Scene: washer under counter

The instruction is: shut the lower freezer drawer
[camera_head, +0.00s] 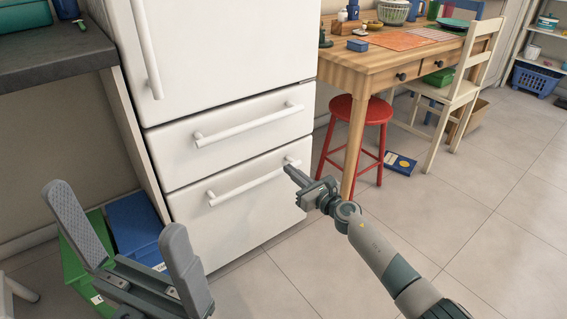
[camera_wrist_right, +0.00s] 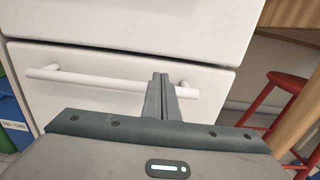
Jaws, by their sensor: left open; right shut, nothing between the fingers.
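The lower freezer drawer (camera_head: 240,222) is the bottom white front of the fridge, with a white bar handle (camera_head: 245,184). It looks flush or nearly flush with the drawer above; I cannot tell if a small gap is left. The drawer also shows in the right wrist view (camera_wrist_right: 85,101), with a dark seam along its top. My right gripper (camera_head: 288,170) is shut and empty, its tips by the right end of the handle. I cannot tell whether they touch. My left gripper (camera_head: 115,208) is open and empty, left of the drawer and nearer the camera.
The upper freezer drawer (camera_head: 235,128) looks closed. Green (camera_head: 85,255) and blue (camera_head: 135,222) bins stand left of the fridge. A red stool (camera_head: 365,112) and wooden table (camera_head: 350,62) stand to the right.

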